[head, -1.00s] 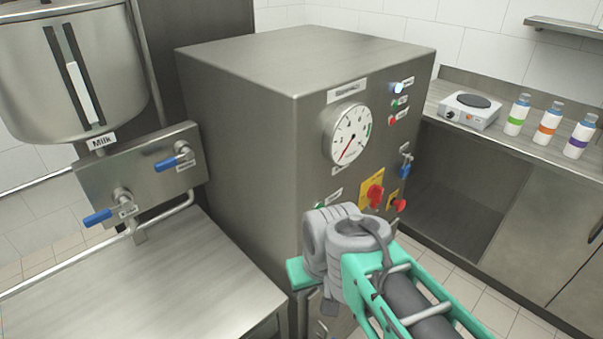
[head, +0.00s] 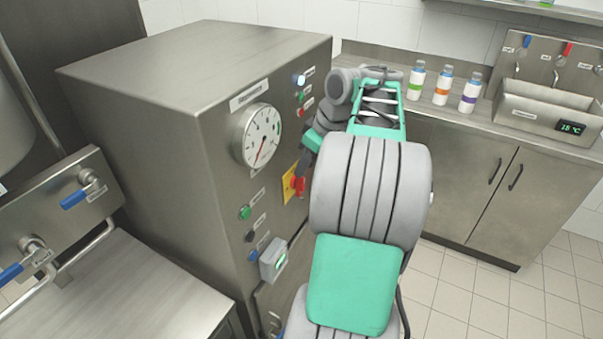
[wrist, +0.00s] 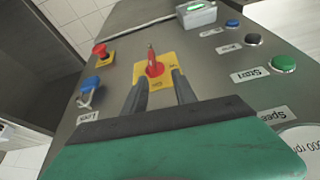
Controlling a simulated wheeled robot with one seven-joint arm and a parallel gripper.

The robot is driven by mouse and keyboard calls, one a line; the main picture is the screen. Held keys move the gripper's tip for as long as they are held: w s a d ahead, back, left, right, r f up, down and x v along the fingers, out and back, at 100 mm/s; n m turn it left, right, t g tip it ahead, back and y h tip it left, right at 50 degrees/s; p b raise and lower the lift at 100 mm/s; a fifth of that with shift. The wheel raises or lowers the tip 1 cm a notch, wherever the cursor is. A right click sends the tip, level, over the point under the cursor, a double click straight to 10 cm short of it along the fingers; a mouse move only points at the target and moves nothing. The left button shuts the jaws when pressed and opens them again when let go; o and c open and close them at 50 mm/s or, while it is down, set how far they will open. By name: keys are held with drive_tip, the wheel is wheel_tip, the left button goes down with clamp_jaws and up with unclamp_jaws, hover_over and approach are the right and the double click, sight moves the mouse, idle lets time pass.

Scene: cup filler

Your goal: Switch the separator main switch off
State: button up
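The main switch is a red rotary knob on a yellow plate, seen in the wrist view (wrist: 154,68) and partly in the head view (head: 298,186). It sits on the front panel of the steel separator cabinet (head: 170,120). In the wrist view, the knob's handle points up in the picture. My gripper (wrist: 160,82) is open. Its two dark fingers are apart, with tips over the lower part of the yellow plate, one on each side of the knob's line. I see no clear contact with the knob. In the head view, my arm hides part of the panel.
A red mushroom button (wrist: 100,50) and a blue lever (wrist: 89,86) are left of the switch in the wrist view. A green button (wrist: 283,63) and a small box (wrist: 198,14) are to the right. A counter with bottles (head: 442,85) stands behind my arm.

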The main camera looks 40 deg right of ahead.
sight(300, 187)
drive_tip(key=shift+n, duration=0.4)
drive_tip(key=x, duration=0.3)
drive_tip(key=d+x, duration=0.1)
drive_tip(key=x, duration=0.3)
drive_tip(key=shift+d+b, duration=0.25)
drive_tip(key=shift+b, duration=0.15)
drive_tip(key=shift+c, duration=0.5)
clamp_jaws()
